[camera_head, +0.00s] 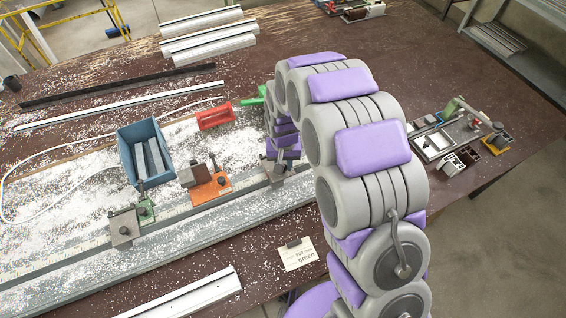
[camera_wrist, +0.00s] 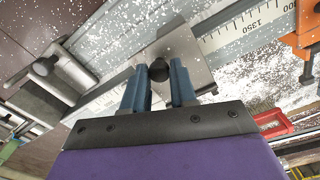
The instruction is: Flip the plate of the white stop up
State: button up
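In the wrist view my gripper (camera_wrist: 159,75) has two blue fingers set apart. A black knob (camera_wrist: 159,71) shows between the fingertips, with small gaps on both sides, against a grey metal plate (camera_wrist: 188,52). I take this plate to be the white stop's, as it lies over the scale rail beyond the orange stop. In the head view a pale part of this stop (camera_head: 274,172) shows just below my gripper (camera_head: 283,157), on the rail; my arm hides much of it. Whether the fingers touch the plate is unclear.
The orange stop (camera_head: 209,184) and green stop (camera_head: 125,226) stand farther left along the rail. A note card (camera_head: 297,258) lies in front. In the wrist view a knobbed metal part (camera_wrist: 48,72) stands left.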

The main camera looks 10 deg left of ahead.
grip_shut()
